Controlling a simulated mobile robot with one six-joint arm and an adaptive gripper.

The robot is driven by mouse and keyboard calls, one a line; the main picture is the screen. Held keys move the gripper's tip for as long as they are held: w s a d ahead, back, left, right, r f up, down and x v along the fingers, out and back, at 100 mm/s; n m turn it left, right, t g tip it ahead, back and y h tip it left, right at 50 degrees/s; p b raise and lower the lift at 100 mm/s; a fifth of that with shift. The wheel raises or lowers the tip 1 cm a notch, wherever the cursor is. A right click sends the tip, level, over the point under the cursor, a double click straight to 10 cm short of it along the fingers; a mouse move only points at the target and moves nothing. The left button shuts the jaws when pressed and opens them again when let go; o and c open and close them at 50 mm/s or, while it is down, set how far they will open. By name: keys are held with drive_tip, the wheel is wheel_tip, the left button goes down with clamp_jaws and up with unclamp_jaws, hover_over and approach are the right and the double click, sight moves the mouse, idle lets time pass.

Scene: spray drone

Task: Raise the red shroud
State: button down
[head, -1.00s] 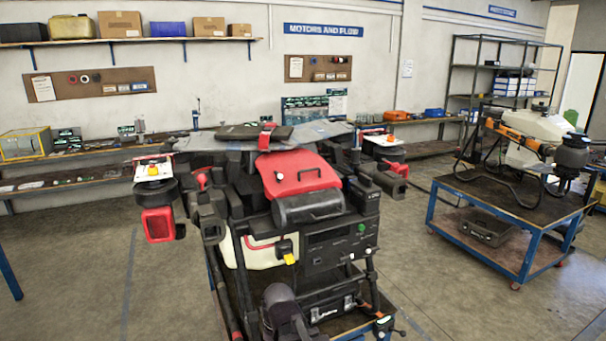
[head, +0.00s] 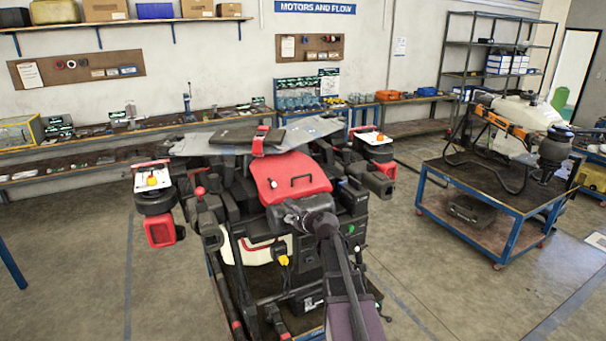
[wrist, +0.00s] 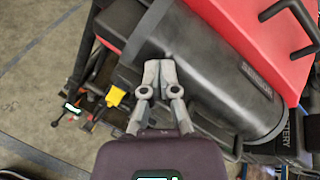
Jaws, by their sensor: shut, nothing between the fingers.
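The red shroud (head: 288,178) lies on top of the spray drone, with a black handle on its upper face. It also shows at the upper right of the wrist view (wrist: 262,45), with part of the black handle (wrist: 290,22). A black rounded cover marked SENSOR (wrist: 215,75) lies along the shroud's front edge. My gripper (wrist: 158,68) is shut and empty, with its fingertips over or against the left end of this black cover; contact is unclear. In the head view my arm hides much of the drone's front, and the fingertips are hard to make out.
The drone stands on a blue-framed cart. A yellow plug (wrist: 117,95) hangs left of my fingers. A blue trolley (head: 480,210) with another machine stands at the right. Benches (head: 90,150) line the back wall. Open floor lies left of the drone.

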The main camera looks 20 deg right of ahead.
sight(303, 186)
drive_tip(key=w+d+r+m+t+h, duration=0.1)
drive_tip(key=d+r+m, duration=0.1)
drive_tip(key=d+m, duration=0.1)
drive_tip(key=w+d+r+m+t+h+p, duration=0.1)
drive_tip(key=d+r+m, duration=0.1)
drive_tip(key=d+m, duration=0.1)
drive_tip(key=w+d+r+m+t+h+p, duration=0.1)
drive_tip(key=d+r+m, duration=0.2)
drive_tip(key=d, duration=0.2)
drive_tip(key=shift+r, duration=0.1)
drive_tip(key=shift+w, duration=0.1)
drive_tip(key=shift+w+a+f+b, duration=0.1)
drive_tip(key=shift+w+f+b, duration=0.15)
drive_tip(key=shift+w, duration=1.35)
drive_tip(key=shift+w+a+f+b, duration=0.15)
drive_tip(key=shift+w+f, duration=0.2)
drive_tip(key=shift+w, duration=1.3)
drive_tip(key=shift+w+f+b, duration=0.2)
drive_tip(key=shift+w+f, duration=0.1)
drive_tip(key=shift+w, duration=1.3)
drive_tip(key=shift+r, duration=0.1)
wheel_tip(303, 186, up, 6)
drive_tip(key=p, duration=0.6)
drive_tip(key=shift+f, duration=0.3)
